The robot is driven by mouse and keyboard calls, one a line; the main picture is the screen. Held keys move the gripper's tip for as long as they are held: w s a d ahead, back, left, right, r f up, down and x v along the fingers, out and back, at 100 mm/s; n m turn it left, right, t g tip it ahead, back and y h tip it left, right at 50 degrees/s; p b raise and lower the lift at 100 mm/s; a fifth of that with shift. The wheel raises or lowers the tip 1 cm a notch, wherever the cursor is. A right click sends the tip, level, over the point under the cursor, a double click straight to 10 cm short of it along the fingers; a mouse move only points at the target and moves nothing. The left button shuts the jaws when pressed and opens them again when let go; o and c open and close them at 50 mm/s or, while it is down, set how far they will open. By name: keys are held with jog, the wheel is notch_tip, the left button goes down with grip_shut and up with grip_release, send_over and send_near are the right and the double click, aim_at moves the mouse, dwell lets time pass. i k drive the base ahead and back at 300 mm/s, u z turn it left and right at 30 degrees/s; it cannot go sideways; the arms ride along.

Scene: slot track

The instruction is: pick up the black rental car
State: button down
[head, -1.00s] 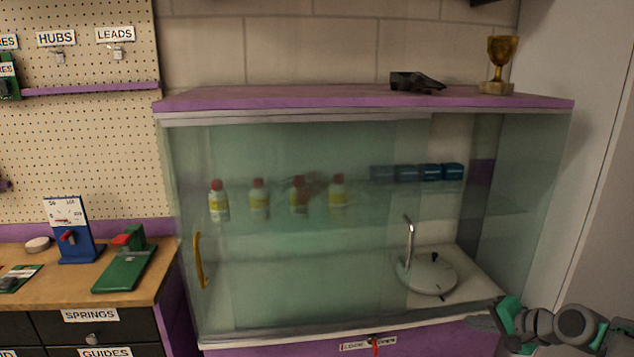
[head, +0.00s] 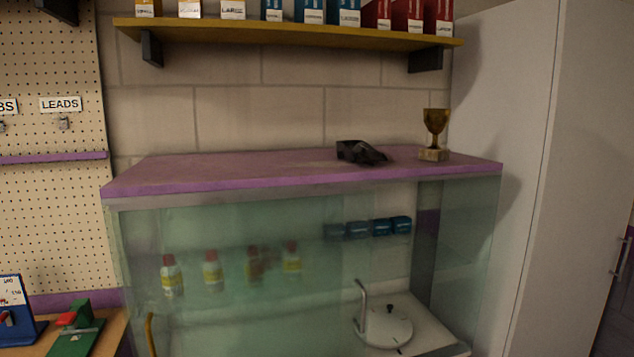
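A small black object (head: 360,152), likely the black car, lies on the purple top of the glass cabinet (head: 230,174), right of its middle. It is dark and slightly blurred, so its details do not show. My gripper is not in this view, so its state does not show.
A gold trophy cup (head: 434,134) stands right of the black object on the cabinet top. A yellow shelf (head: 290,32) with several boxes hangs above. The left part of the cabinet top is clear. A tall white cabinet (head: 520,180) stands at the right.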

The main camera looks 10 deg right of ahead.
aim_at(361, 151)
jog(key=k, duration=1.15)
jog(key=u, duration=0.8)
jog(key=i, duration=1.55)
jog(key=z, duration=0.65)
